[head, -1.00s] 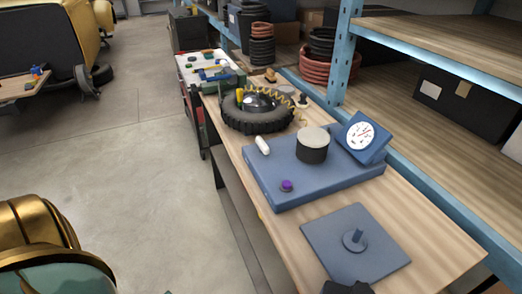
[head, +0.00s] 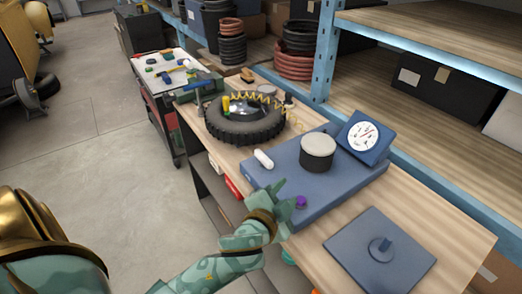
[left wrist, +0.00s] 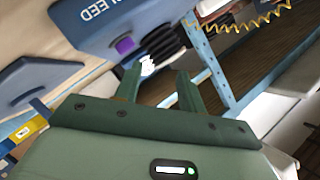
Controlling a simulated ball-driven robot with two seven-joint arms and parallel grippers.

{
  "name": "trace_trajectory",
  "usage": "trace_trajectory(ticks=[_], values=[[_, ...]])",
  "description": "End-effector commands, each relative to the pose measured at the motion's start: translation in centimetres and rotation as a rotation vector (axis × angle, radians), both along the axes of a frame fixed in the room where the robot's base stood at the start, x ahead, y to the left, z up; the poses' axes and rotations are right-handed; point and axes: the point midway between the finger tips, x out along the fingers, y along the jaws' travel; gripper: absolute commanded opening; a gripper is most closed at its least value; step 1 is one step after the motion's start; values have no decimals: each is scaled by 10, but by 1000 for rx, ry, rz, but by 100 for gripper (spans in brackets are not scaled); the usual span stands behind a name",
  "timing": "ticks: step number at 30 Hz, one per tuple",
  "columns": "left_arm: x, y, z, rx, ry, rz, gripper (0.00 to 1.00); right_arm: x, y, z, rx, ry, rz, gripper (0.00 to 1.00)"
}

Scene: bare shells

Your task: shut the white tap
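The white tap (head: 263,158) shows in the head view as a small white rounded bar at the left edge of a blue box (head: 335,187) on the bench. My left gripper (head: 281,196) is at the box's near left edge, beside a purple knob (head: 300,202) and on the near side of the tap, apart from it. In the left wrist view its two fingers (left wrist: 158,76) stand apart with nothing held between them. The purple knob (left wrist: 124,45) shows beyond the fingers there. I cannot make out the tap surely in that view. My right gripper is not in view.
The box carries a dark cylinder with a pale top (head: 318,151) and a dial gauge (head: 364,137). A tyre (head: 245,130) with a yellow coiled hose lies behind. A blue plate with a peg (head: 380,253) lies nearer. Blue shelving (head: 325,60) stands along the back.

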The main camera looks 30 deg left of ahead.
Motion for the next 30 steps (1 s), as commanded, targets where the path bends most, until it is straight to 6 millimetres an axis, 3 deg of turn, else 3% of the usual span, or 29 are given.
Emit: trace_trajectory(ticks=[6, 8, 12, 15, 17, 20, 23, 25, 27, 30], values=[[49, -67, 69, -9, -323, -263, 40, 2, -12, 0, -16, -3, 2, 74], [58, -92, 90, -3, -418, -376, 40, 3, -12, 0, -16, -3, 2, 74], [62, -165, 131, 66, -618, -765, 40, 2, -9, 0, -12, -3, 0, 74], [54, -210, 130, 201, -641, -1152, 40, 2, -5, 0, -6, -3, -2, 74], [53, -217, 113, 315, -561, -1371, 40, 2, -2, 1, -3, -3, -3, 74], [65, -188, 77, 527, -269, -1633, 40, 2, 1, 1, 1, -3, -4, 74], [94, -111, 56, 712, 171, -1694, 40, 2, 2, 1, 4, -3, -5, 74], [112, -44, 61, 782, 487, -1611, 40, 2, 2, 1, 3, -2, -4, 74], [123, 20, 78, 799, 754, -1467, 40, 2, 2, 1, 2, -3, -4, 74], [126, 87, 109, 764, 1011, -1248, 40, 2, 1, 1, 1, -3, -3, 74]])
